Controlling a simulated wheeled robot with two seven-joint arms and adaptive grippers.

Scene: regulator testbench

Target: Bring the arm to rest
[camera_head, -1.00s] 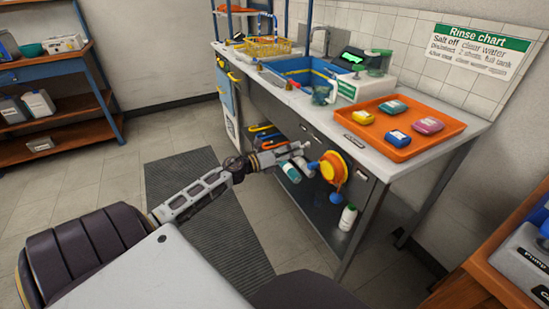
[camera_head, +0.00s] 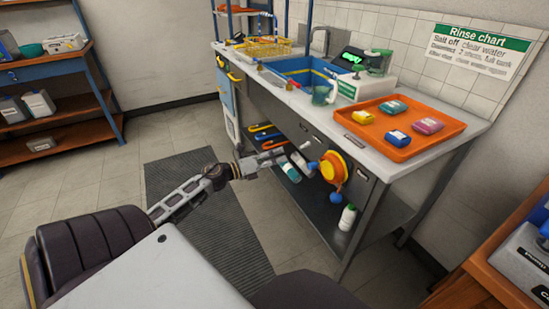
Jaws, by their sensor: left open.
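My left arm reaches in from the lower left over the dark floor mat. Its gripper (camera_head: 282,155) is open and seems empty, in front of the bench's open front. It is left of the round yellow and orange fitting (camera_head: 334,168) on the bench front. A bottle with a teal label (camera_head: 290,171) shows just below and beyond the fingers; I cannot tell how far apart they are. My right gripper is not in view.
The metal bench (camera_head: 358,150) carries a blue sink (camera_head: 306,70) and an orange tray (camera_head: 404,128) with several coloured packs. A white bottle (camera_head: 347,217) stands on the lower shelf. A dark ribbed mat (camera_head: 222,240) covers clear floor. Shelves (camera_head: 62,121) stand at left.

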